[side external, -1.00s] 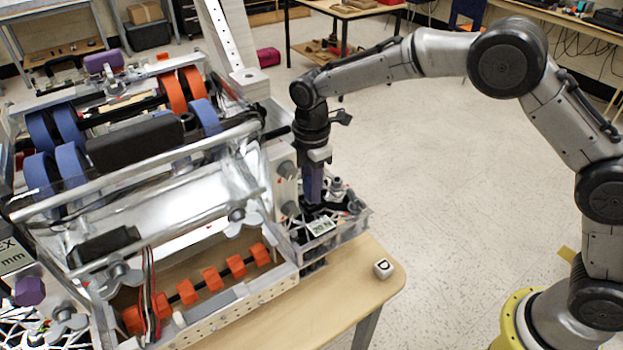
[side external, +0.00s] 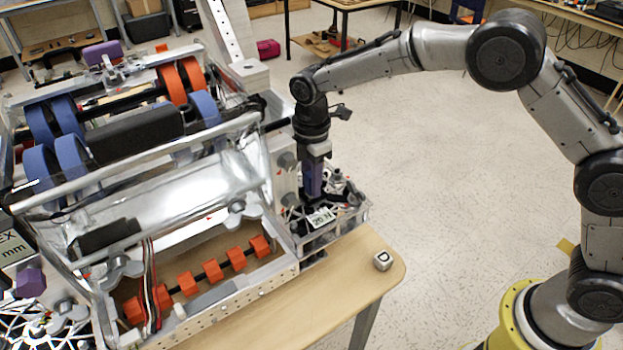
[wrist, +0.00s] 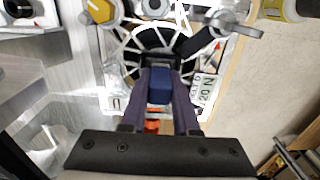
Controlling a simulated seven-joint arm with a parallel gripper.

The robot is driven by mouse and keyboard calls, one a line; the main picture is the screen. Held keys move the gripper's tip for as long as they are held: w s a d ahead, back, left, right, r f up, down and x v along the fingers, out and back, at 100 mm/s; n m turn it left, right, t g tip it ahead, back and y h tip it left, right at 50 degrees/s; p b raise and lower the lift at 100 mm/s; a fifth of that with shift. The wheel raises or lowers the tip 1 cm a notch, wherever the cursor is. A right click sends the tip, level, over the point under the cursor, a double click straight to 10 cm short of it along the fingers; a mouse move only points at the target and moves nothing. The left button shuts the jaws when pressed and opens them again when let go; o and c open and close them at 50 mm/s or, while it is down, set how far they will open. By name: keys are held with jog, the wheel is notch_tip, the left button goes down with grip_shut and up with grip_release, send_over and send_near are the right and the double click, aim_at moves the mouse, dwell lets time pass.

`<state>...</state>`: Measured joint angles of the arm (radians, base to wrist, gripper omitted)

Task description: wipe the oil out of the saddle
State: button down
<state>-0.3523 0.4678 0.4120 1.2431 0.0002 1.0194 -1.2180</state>
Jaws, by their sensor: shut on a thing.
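My gripper (side external: 313,192) points straight down over a clear-walled tray (side external: 345,232) at the right end of the roller intake. In the wrist view its two dark fingers (wrist: 160,92) are shut on a blue block (wrist: 160,86). The block's lower end and any contact with the tray are hidden in the side view. A shiny, curved metal trough (side external: 185,200) lies left of my gripper, apart from it. I cannot tell whether this is the saddle, and I cannot make out oil.
The intake carries blue wheels (side external: 72,160), orange wheels (side external: 172,92) and a row of orange rollers (side external: 210,272). A metal bar (side external: 150,165) crosses above the trough. Open floor lies to the right.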

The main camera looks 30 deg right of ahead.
jog(key=shift+f, duration=0.15)
jog(key=c, duration=1.1)
grip_release()
jog(key=shift+o, duration=0.2)
jog(key=shift+r, duration=0.45)
jog(key=shift+r, duration=0.35)
grip_shut()
